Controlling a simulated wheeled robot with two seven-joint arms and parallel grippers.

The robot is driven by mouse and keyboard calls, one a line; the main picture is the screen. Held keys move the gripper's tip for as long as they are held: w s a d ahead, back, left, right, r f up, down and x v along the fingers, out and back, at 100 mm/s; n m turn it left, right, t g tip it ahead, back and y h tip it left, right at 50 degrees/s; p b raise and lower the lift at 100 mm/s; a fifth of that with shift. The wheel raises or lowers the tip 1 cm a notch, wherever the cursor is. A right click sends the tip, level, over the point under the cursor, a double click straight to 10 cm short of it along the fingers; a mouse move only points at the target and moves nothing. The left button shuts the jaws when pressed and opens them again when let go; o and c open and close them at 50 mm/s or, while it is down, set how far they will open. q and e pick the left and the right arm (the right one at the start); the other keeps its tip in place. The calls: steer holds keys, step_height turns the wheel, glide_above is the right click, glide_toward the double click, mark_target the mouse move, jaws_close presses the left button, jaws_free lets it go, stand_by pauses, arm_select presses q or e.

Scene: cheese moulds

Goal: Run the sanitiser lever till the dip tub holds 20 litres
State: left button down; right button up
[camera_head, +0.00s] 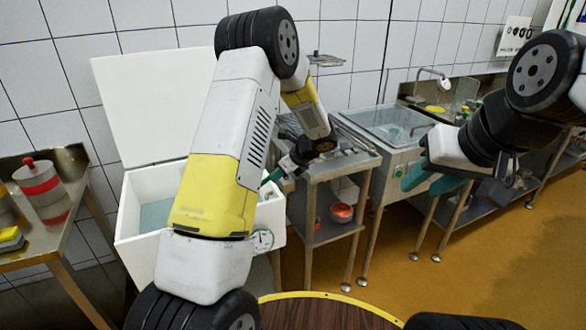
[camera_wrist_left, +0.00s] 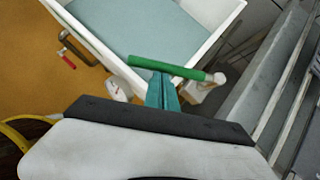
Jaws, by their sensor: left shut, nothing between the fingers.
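The dip tub (camera_head: 130,205) is a white box with its lid raised, at the left of the head view. Grey-blue liquid (camera_head: 155,215) lies inside and also shows in the left wrist view (camera_wrist_left: 150,30). A round dial (camera_head: 262,239) is on the tub's outside; its reading is too small to tell. The sanitiser lever (camera_wrist_left: 165,67) is a green bar with a white end, beside the tub's rim. My left gripper (camera_wrist_left: 161,82) is shut and empty, its teal fingertips at the green bar; I cannot tell if they touch. My right gripper (camera_head: 430,180) is open and empty, far from the tub.
A metal side table (camera_head: 60,225) with a red-banded container (camera_head: 38,182) stands at the left. A steel rack (camera_head: 325,170) and a sink unit (camera_head: 385,130) stand right of the tub. A red-handled tap (camera_wrist_left: 68,60) is on the tub's side. Open floor lies at the right.

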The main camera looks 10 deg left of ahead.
mark_target(268, 177)
stand_by(0.3)
arm_select(q)
steer(key=a+m, duration=0.1)
steer(key=a+m+t, duration=0.1)
steer(key=a+h, duration=0.1)
steer(key=shift+w+m+t, duration=0.25)
steer(key=shift+m+t, duration=0.15)
steer(key=shift+w+a, duration=0.3)
steer(key=shift+a, duration=0.15)
steer(key=shift+s+d, duration=0.15)
steer(key=shift+d, duration=0.05)
steer(key=s+d+r, duration=0.2)
steer(key=s+d, duration=0.1)
steer(key=shift+s, duration=0.15)
steer(key=v, duration=0.8)
steer(key=shift+s+r, duration=0.2)
steer(key=shift+s, duration=0.05)
stand_by(4.3)
